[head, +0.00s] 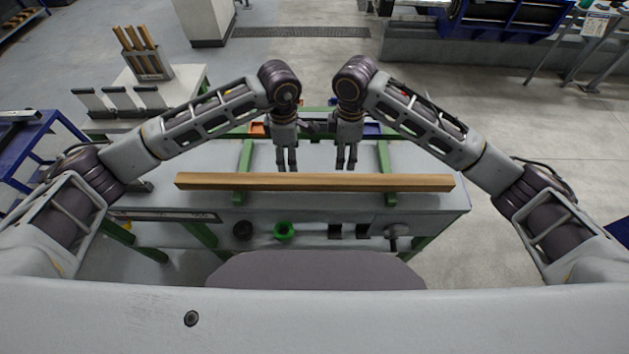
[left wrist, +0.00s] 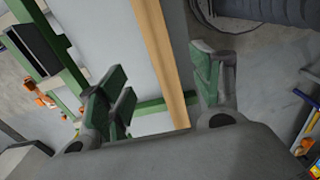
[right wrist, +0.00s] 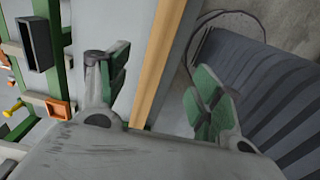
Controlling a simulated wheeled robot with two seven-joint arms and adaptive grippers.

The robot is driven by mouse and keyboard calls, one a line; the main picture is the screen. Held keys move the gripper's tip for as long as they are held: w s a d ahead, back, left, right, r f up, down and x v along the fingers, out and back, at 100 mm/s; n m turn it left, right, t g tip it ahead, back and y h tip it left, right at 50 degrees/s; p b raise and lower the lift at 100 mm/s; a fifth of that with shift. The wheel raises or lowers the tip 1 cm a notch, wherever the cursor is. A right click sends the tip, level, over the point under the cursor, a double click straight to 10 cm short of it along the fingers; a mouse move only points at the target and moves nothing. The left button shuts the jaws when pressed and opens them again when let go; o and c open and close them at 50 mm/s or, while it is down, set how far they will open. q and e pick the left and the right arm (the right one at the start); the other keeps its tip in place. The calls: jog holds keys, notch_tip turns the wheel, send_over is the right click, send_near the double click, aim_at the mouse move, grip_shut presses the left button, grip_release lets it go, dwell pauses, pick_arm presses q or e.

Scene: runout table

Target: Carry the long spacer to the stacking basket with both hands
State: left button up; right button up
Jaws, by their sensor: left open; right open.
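The long spacer (head: 315,182) is a straight wooden bar lying left to right across the runout table (head: 430,203), over its green supports. My left gripper (head: 287,169) and right gripper (head: 346,168) are close together just beyond the middle of the bar, both open and empty. In the left wrist view the spacer (left wrist: 165,55) runs between the spread green-padded fingers (left wrist: 160,90). In the right wrist view the spacer (right wrist: 155,65) also shows between the open fingers (right wrist: 155,90). Contact with the bar cannot be seen.
A green support (head: 385,160) stands right of my grippers. A side table at the left holds a rack (head: 148,65) with wooden pieces and grey holders (head: 120,100). A blue frame (head: 40,150) is at far left. Open floor (head: 540,135) lies to the right.

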aim_at(292, 178)
pick_arm(q)
jog(key=shift+f, duration=0.1)
jog(key=shift+w+f, duration=0.1)
jog(key=shift+f, duration=6.75)
pick_arm(e)
jog(key=shift+f, duration=6.95)
pick_arm(q)
grip_shut()
pick_arm(e)
jog(key=shift+w, duration=0.1)
grip_shut()
